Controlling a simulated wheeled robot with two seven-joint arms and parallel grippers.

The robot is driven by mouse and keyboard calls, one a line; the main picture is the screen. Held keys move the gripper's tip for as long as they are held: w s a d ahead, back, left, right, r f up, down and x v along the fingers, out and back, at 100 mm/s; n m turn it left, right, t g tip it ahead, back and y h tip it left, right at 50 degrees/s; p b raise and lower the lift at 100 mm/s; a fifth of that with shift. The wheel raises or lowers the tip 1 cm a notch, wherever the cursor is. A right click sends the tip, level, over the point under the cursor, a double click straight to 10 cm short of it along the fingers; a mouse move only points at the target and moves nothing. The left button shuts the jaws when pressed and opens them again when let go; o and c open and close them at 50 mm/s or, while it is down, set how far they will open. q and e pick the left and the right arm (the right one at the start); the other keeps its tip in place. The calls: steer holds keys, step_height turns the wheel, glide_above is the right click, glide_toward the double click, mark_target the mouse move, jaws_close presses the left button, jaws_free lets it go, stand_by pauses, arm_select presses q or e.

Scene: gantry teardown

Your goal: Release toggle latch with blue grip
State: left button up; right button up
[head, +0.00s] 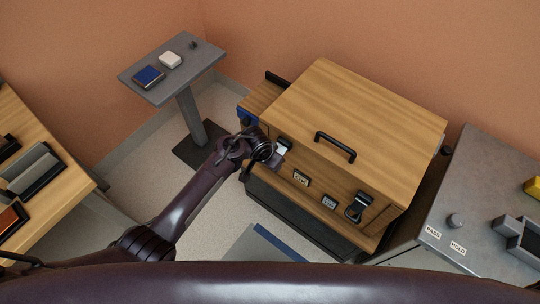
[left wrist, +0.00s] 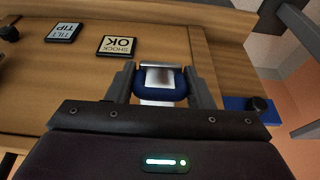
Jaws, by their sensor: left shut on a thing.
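The toggle latch (left wrist: 158,76) with its blue grip (left wrist: 178,84) is on the front face of the wooden crate (head: 365,100). In the left wrist view, the fingers of my left gripper (left wrist: 162,88) stand on either side of the blue grip and are shut on it. A bright metal plate shows above the grip. In the head view, my left gripper (head: 278,156) reaches the left part of the crate's front and hides most of this latch. A second, dark latch (head: 358,207) sits at the right of the front. My right gripper is not in view.
The crate has a black top handle (head: 335,147) and two labels, SHOCK OK (left wrist: 117,46) and TILT TIP (left wrist: 63,32). A grey pedestal table (head: 150,68) stands at the back left. A grey bench (head: 480,190) is at the right, a wooden table (head: 60,170) at the left.

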arm_select(q)
steer(key=shift+r+g+p, duration=0.25)
steer(key=shift+g+p, duration=0.05)
steer(key=shift+p, duration=0.1)
steer(key=shift+y, duration=0.3)
steer(key=o, duration=1.4)
steer(key=shift+c, duration=0.2)
steer(key=v, duration=0.7)
steer(key=shift+r+p, duration=0.35)
